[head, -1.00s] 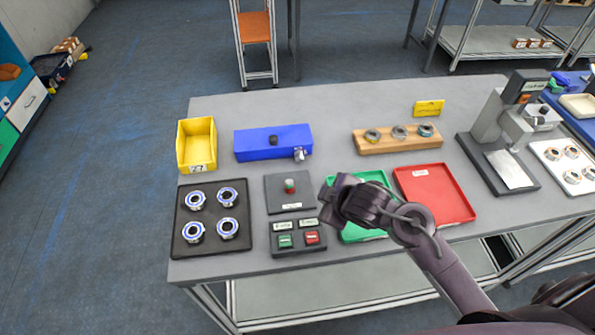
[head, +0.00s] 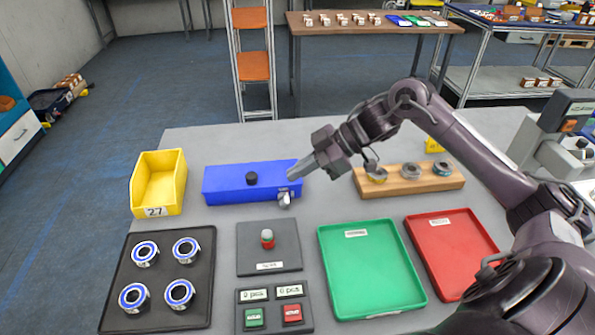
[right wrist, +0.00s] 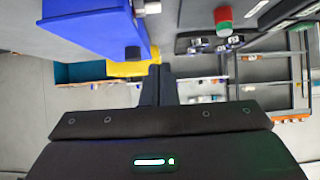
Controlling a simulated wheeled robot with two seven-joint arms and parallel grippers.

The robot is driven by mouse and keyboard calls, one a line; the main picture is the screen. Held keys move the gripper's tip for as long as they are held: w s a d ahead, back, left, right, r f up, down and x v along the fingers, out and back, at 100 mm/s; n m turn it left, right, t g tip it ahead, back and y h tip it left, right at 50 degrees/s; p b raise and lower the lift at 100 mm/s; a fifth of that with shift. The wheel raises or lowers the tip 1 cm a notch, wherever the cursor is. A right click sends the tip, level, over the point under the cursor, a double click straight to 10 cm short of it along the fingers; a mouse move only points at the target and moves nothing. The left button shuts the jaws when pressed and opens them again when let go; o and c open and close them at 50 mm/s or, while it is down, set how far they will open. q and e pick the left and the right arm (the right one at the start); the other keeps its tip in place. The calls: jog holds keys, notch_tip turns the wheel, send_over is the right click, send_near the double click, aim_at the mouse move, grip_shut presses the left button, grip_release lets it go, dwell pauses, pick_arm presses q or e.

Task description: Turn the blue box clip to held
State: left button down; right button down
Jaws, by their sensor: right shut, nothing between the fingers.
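The blue box (head: 225,182) lies on the grey table at the back left, with a black knob (head: 251,178) on its top. A silver metal clip (head: 285,198) is on its front right end. My right gripper (head: 292,175) is shut and empty, its fingertips at the right end of the box just above the clip. I cannot tell if they touch the box. In the right wrist view the shut fingers (right wrist: 158,70) point beside the blue box (right wrist: 95,25) and its black knob (right wrist: 133,53). My left gripper does not show.
A yellow bin (head: 158,185) stands left of the box. A wooden rack (head: 430,185) with rings is to the right. In front are a black tray (head: 161,272) of rings, an indicator plate (head: 268,250), a button panel (head: 273,307), a green tray (head: 370,265) and a red tray (head: 455,255).

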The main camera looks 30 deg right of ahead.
aim_at(287, 199)
jog(key=p+x, duration=0.1)
jog(key=x, duration=0.6)
jog(key=shift+w+a+f, duration=0.1)
jog(key=shift+w+a, duration=0.1)
jog(key=d+f, duration=0.1)
jog(key=s+d+f+p, duration=0.1)
jog(key=shift+s+d, duration=0.2)
jog(key=shift+d, duration=0.15)
jog(key=shift+s+d+f, duration=0.15)
jog(key=shift+d+f, duration=0.1)
jog(key=shift+d, duration=0.05)
jog(key=shift+a, duration=0.1)
